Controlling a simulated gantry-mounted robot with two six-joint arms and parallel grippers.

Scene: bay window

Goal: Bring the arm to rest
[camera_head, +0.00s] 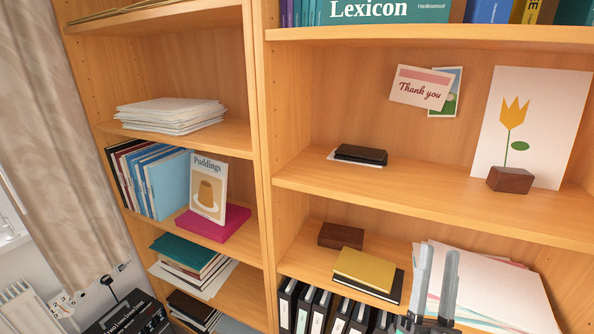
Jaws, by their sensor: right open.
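My right gripper (438,252) comes up from the bottom edge, right of centre. Its two grey fingers point upward with a gap between them, and nothing shows between them. It is open and stands in front of the lower right shelf, overlapping the view of a pile of papers (500,290). I cannot tell how far it is from the papers. My left gripper is not in view.
A wooden bookcase (262,130) fills the view. Near the gripper are a yellow book (364,268), a dark wooden block (340,236) and black binders (305,308). Above, a tulip card (540,110) stands with a wooden block (510,180). The middle right shelf has bare room.

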